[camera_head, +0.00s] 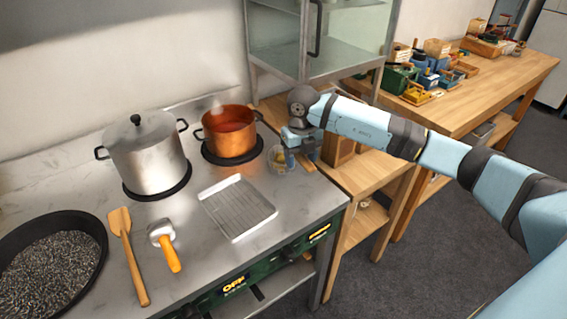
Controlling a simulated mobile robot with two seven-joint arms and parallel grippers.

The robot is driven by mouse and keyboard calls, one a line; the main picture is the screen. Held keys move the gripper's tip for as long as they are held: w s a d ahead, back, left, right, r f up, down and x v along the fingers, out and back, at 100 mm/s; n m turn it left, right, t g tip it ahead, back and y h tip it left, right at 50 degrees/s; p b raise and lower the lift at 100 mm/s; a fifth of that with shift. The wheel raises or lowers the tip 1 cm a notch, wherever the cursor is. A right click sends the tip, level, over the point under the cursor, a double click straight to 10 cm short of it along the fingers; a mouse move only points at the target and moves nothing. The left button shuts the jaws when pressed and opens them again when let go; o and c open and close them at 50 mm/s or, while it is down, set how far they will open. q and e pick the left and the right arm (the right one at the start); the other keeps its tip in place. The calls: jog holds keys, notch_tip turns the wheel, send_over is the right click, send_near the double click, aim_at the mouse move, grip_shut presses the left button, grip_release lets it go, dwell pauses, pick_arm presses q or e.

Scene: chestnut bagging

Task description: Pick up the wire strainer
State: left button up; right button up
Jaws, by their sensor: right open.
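The wire strainer (282,167) appears to be the small, round, see-through bowl shape near the right edge of the steel stove top. A short brown piece (307,164), perhaps its handle, shows beside it on the right. My right gripper (290,155) reaches in from the right and is over the strainer's upper right side, close to it. The gripper is open, and its jaws hide part of the strainer. I cannot tell whether they touch it. My left gripper is out of view.
A copper pot (229,136) and a large lidded pot (148,158) stand at the back. A ridged metal tray (237,207), an orange-handled scoop (165,246), a wooden spatula (127,250) and a dark pan (95,228) lie in front. A glass-fronted cabinet (345,52) stands behind my gripper.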

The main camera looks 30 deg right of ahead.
grip_shut()
jog(key=shift+r, duration=0.1)
